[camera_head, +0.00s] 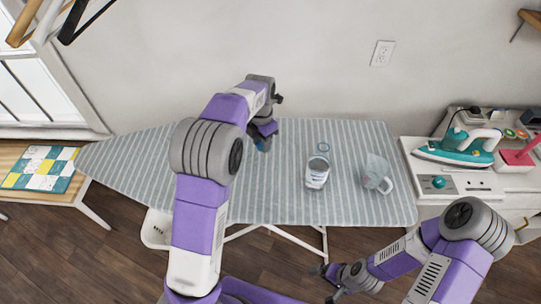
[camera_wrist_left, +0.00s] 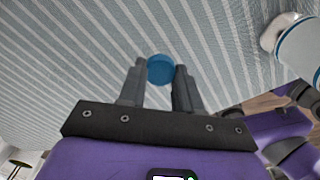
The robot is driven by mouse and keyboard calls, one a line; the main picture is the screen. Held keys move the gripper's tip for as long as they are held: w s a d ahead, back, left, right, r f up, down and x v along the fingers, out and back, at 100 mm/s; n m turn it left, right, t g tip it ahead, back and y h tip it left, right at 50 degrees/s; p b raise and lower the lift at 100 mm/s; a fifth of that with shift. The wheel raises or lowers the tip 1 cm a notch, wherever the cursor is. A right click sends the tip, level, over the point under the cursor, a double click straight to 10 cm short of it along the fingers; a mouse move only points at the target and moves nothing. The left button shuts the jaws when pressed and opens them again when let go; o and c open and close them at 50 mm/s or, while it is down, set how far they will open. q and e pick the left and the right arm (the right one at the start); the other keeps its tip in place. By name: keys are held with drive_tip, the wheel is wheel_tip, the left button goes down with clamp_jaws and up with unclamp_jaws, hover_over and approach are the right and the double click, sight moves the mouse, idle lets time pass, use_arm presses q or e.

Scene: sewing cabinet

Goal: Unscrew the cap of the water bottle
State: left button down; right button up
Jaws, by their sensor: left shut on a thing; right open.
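A clear water bottle (camera_head: 317,174) stands on the striped ironing board (camera_head: 140,158), right of the middle in the head view. A blue ring shows at its top, and no cap is clearly visible on it. My left gripper (camera_head: 264,143) is left of the bottle and apart from it, over the board. In the left wrist view, my left gripper (camera_wrist_left: 160,78) is shut on a round blue cap (camera_wrist_left: 160,69), held between the fingertips. The cap is small and partly hidden in the head view (camera_head: 262,146). My right gripper (camera_head: 327,281) is open and empty, low in front of the board.
A clear pitcher (camera_head: 375,174) with a handle stands right of the bottle. A teal iron (camera_head: 460,148) and other items sit on a white cabinet (camera_head: 430,207) at the right. The board's left part is clear. A patchwork cloth (camera_head: 42,167) lies on a bench at the left.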

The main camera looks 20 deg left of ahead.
sight(262, 161)
use_arm(q)
drive_tip(key=shift+f+b, duration=0.75)
drive_tip(key=shift+f, duration=2.65)
drive_tip(key=shift+f, duration=0.2)
drive_tip(key=c, duration=0.8)
unclamp_jaws()
drive_tip(key=shift+r, duration=0.15)
wheel_tip(262, 161, up, 12)
drive_tip(key=p, duration=0.3)
